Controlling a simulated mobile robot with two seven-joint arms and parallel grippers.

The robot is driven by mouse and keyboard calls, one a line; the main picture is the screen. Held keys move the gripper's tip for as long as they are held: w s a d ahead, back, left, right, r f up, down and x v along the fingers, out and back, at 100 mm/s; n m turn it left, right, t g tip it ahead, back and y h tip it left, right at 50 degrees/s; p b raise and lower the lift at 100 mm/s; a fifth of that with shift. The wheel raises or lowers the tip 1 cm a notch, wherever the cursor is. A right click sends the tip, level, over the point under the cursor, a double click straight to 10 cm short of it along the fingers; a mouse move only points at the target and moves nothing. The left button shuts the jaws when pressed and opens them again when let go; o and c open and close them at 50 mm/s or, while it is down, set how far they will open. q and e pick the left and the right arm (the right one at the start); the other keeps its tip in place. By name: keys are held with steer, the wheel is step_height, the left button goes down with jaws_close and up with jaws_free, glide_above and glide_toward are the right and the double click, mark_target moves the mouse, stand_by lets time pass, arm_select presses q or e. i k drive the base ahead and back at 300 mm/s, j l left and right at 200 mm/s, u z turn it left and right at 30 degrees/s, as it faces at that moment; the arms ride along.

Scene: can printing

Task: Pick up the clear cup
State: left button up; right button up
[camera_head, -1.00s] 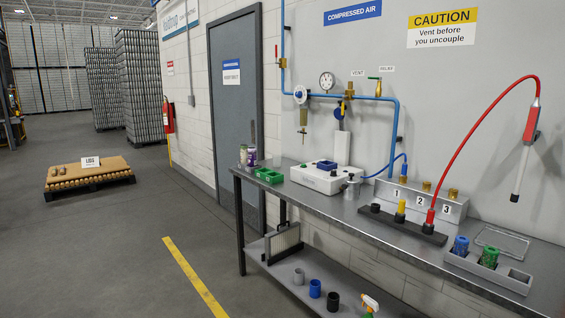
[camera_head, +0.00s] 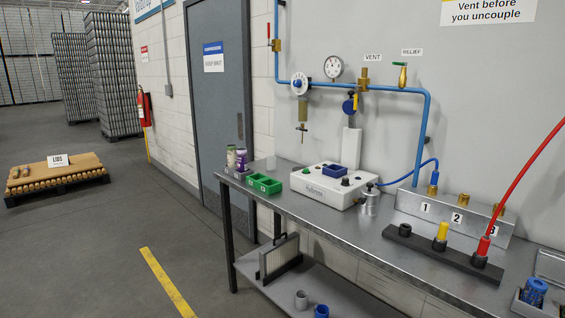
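A small, pale translucent cup (camera_head: 271,163) stands upright at the far left end of the metal bench (camera_head: 345,226), close to the wall. It is faint against the wall, and the green bins partly cover the area in front of it. Neither of my grippers is in view.
Green bins (camera_head: 264,184), a purple-labelled can (camera_head: 241,160) and a pale can (camera_head: 231,156) stand near the cup. A white machine (camera_head: 318,186) and a metal canister (camera_head: 370,201) are to the right. A numbered coupling block (camera_head: 455,217) and red hose (camera_head: 525,175) follow.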

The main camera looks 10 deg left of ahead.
mark_target(271, 161)
steer(key=i+j+z, duration=0.3)
steer(key=i+j, duration=0.35)
steer(key=i+j+z, duration=0.25)
steer(key=i+j, duration=0.4)
steer(key=j, duration=0.2)
